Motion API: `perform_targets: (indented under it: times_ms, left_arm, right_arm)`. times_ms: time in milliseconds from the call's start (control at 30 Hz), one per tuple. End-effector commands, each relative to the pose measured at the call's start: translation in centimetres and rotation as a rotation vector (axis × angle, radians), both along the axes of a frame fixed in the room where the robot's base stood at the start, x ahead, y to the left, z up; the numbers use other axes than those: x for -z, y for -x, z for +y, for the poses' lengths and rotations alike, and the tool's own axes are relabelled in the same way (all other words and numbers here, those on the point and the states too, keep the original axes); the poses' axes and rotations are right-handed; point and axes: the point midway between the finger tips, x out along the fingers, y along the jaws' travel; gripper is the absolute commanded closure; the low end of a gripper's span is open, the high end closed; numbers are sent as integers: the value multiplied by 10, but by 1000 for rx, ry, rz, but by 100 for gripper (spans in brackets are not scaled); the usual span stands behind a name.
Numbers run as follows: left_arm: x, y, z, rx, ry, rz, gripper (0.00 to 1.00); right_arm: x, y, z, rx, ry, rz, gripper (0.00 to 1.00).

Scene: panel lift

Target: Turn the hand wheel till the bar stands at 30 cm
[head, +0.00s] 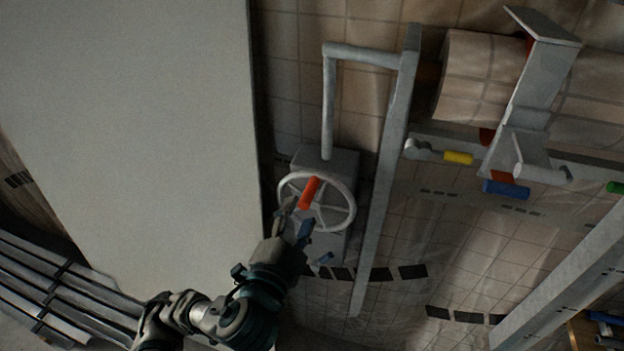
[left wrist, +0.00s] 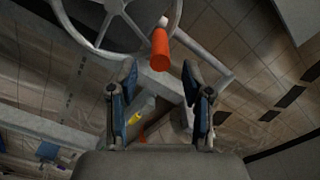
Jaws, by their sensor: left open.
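The hand wheel (head: 353,208) is a light grey spoked ring with an orange-red handle (head: 309,192) on it, mounted on a grey box (head: 340,160). In the left wrist view the wheel (left wrist: 88,45) fills the top and its handle (left wrist: 160,48) points towards me. My left gripper (head: 295,215) is open and empty. Its fingers (left wrist: 160,75) lie to either side of the handle's line, with the handle just beyond the tips. A long grey bar (head: 384,165) runs beside the wheel; I cannot tell whether it is the task's bar. No height reading shows.
A large pale panel (head: 130,110) fills the left side. A grey rail bears a yellow piece (head: 458,157) and a blue piece (head: 506,189). A tiled cylinder (head: 480,78) lies behind a grey bracket. Tiled floor with black marks is open at lower right.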

Motion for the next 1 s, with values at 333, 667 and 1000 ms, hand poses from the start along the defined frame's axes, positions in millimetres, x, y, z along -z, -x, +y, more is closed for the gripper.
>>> perform_targets:
  times_ms: [333, 667, 1000]
  left_arm:
    - [2, -59, -19, -1, -4, 5, 50]
    - [1, -83, -28, 2, -2, 2, 50]
    - [2, -83, -28, 3, -2, 2, 80]
  right_arm:
    - [-5, 14, -3, -3, 2, 6, 60]
    - [-7, 14, -4, -2, 2, 5, 60]
    - [-7, 14, -3, -3, 2, 6, 60]
